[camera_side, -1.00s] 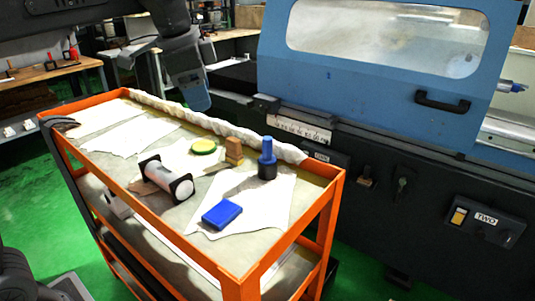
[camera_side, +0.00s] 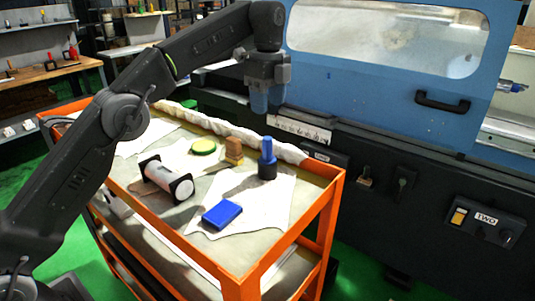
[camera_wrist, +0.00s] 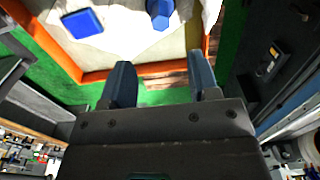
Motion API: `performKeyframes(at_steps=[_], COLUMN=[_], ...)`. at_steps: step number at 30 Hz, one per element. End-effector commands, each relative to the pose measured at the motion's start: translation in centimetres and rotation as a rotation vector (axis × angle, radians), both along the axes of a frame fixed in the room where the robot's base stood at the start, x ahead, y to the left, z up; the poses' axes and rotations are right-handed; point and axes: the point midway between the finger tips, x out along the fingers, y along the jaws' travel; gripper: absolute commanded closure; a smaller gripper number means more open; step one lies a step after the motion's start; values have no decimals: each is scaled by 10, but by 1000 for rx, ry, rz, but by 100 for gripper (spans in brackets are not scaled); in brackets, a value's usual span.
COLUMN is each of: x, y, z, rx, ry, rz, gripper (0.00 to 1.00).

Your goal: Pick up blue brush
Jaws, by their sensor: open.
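The blue brush (camera_side: 267,158), as I take it, is an upright blue piece with a narrow handle on a wide dark base. It stands on a white cloth at the right end of the orange cart (camera_side: 240,278). In the wrist view it shows at the top edge (camera_wrist: 160,12), partly cut off. My gripper (camera_side: 262,106) hangs in the air above the brush, pointing down, apart from it. In the wrist view the two blue fingers (camera_wrist: 161,78) are spread with nothing between them.
A flat blue block (camera_side: 221,214) lies in front of the brush. A wooden-handled brush (camera_side: 233,152), a green-rimmed disc (camera_side: 203,146) and a white roller (camera_side: 166,181) are to its left. A rolled cloth (camera_side: 215,124) runs along the back, before the blue grinder (camera_side: 400,85).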

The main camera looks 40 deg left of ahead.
Motion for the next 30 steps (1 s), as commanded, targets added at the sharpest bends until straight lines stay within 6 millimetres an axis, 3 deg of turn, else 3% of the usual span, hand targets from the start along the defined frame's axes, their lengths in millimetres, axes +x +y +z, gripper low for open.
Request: performKeyframes(at_steps=[7,18,25,30], x=[-2,-1,-1,1], y=[0,1,1,3], z=[-20,-71,-86,-112], rx=[0,0,0,0], ry=[1,0,0,1], rz=[2,3,3,4], gripper=[45,45,45,45])
